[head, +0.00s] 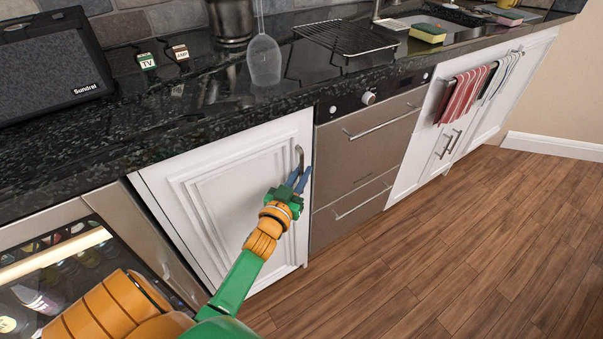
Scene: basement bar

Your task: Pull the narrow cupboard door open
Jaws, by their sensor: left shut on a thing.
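The narrow cupboard door (205,206) is a white panelled door under the black counter, between the glass-fronted bottle cooler and the steel drawer appliance. It looks swung slightly out from the cabinet, with its handle side at the right. A small dark upright handle (299,157) sits near its upper right edge. My left gripper (299,178) is shut on the handle, its blue fingers around the lower part, which they partly hide. My right gripper is not in view.
The steel appliance (352,160) with bar handles stands right of the door. The bottle cooler (60,270) is at the lower left. The wooden floor (450,240) is clear.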

